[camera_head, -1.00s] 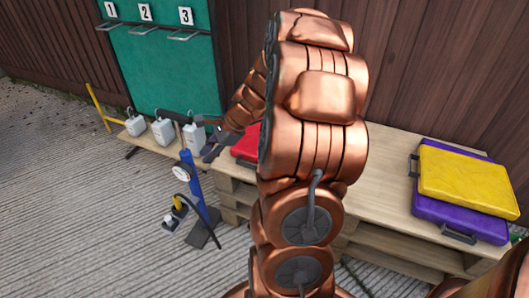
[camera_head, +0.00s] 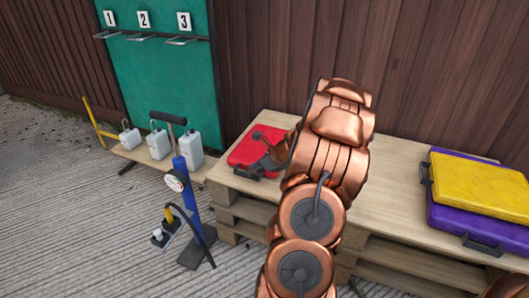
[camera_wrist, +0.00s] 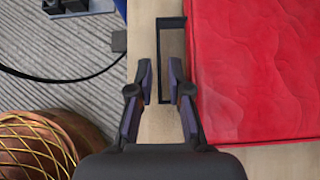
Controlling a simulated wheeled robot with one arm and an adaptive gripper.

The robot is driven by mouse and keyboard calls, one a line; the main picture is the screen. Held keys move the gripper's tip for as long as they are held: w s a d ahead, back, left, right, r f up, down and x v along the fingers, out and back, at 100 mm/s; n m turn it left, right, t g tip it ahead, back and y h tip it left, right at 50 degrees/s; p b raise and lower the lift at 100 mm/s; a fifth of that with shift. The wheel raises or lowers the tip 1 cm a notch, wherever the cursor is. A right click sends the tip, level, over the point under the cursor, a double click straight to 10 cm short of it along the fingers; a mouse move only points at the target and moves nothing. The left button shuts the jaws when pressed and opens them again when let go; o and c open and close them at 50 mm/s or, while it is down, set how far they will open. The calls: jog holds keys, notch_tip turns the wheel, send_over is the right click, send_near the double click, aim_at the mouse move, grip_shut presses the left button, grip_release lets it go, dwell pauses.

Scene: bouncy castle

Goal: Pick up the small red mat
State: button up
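The small red mat (camera_head: 243,154) lies on the wooden pallet at its left end, partly hidden by my arm. In the wrist view the mat (camera_wrist: 262,65) fills the right side, and its black loop handle (camera_wrist: 171,20) sticks out to the left over the wood. My gripper (camera_wrist: 160,65) is open and empty, pointing at the handle. The handle's outer bar shows between the two fingers, and the right finger overlaps the loop's opening. I cannot tell the height of the fingertips above it.
A yellow mat (camera_head: 480,185) lies on a purple one (camera_head: 450,215) at the pallet's (camera_head: 385,165) right end. A blue pump (camera_head: 190,200) with a hose stands left of the pallet. Several white weights (camera_head: 159,143) stand on a low board. A brown wooden wall rises behind.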

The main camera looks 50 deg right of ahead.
jog(key=b+x, duration=0.2)
jog(key=x, duration=0.2)
jog(key=shift+a+f, duration=0.1)
jog(key=shift+f, duration=0.1)
jog(key=shift+c, duration=0.3)
grip_shut()
